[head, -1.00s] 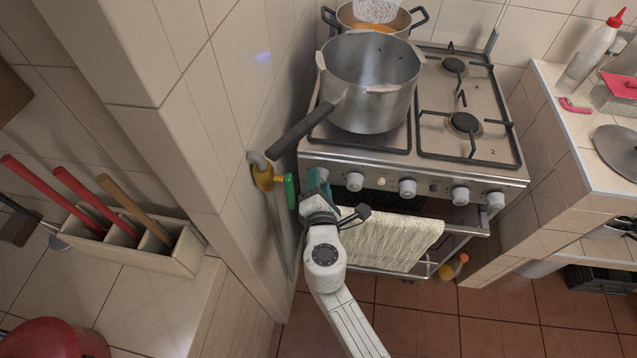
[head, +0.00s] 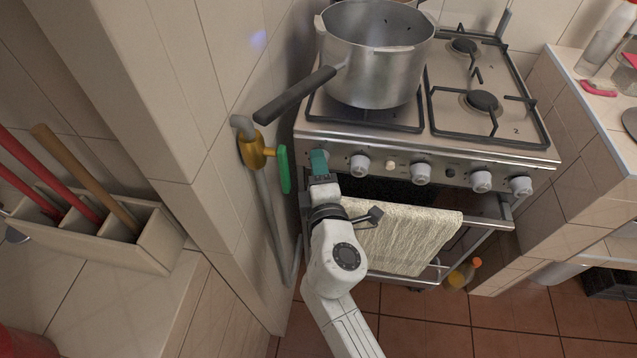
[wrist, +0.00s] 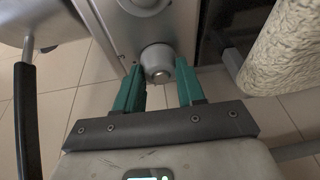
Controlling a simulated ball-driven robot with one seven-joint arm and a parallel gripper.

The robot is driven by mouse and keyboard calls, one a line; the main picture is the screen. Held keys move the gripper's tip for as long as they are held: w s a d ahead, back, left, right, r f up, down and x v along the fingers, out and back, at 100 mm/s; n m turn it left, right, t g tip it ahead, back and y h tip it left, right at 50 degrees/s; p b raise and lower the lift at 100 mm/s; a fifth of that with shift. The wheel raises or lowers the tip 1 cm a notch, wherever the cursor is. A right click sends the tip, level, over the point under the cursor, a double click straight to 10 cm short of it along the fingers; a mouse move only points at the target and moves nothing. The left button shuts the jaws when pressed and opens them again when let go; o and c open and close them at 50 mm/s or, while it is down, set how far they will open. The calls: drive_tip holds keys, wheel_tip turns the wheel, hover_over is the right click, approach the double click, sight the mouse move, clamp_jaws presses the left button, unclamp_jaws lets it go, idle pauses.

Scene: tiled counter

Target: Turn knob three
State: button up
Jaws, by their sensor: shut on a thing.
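The stove front panel (head: 450,178) carries a row of several pale knobs. Four-sided teal fingers of my gripper (head: 319,161) are at the panel's left end in the head view, covering what lies behind them. In the wrist view, my gripper (wrist: 159,80) has one finger on each side of a round grey-white knob (wrist: 157,61) and is shut on it. Another knob (wrist: 142,4) shows at the top edge of that view. In the head view, the nearest uncovered knob (head: 360,165) is just right of my gripper. I cannot read a number three by any knob.
A big pot (head: 372,60) stands on the left burner, its dark handle (head: 292,95) jutting left above my gripper. A yellow gas valve (head: 253,150) with a green handle (head: 284,168) is on the wall close left. A towel (head: 405,238) hangs on the oven rail.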

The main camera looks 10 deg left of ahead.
drive_tip(key=m+b, duration=0.2)
drive_tip(key=b, duration=0.2)
drive_tip(key=f+m+t+b, duration=0.1)
drive_tip(key=b, duration=0.3)
drive_tip(key=shift+f+m+y, duration=0.2)
drive_tip(key=shift+m+y, duration=0.1)
drive_tip(key=shift+m, duration=0.1)
drive_tip(key=m+t+b, duration=0.1)
drive_tip(key=m+b, duration=0.3)
drive_tip(key=b, duration=0.4)
drive_tip(key=m+t+b, duration=0.1)
drive_tip(key=m+b, duration=0.2)
drive_tip(key=b, duration=0.3)
drive_tip(key=shift+r+h, duration=0.1)
drive_tip(key=shift+h, duration=0.3)
drive_tip(key=shift+r+m+b, duration=0.1)
drive_tip(key=shift+m+b, duration=0.5)
drive_tip(key=shift+b, duration=0.15)
drive_tip(key=shift+r+m+b, duration=0.15)
drive_tip(key=shift+m+b, duration=0.15)
drive_tip(key=o, duration=1)
drive_tip(key=shift+r+t, duration=0.1)
drive_tip(key=shift+t, duration=0.2)
drive_tip(key=shift+o, duration=0.2)
drive_tip(key=v, duration=1)
drive_tip(key=shift+s+p, duration=0.45)
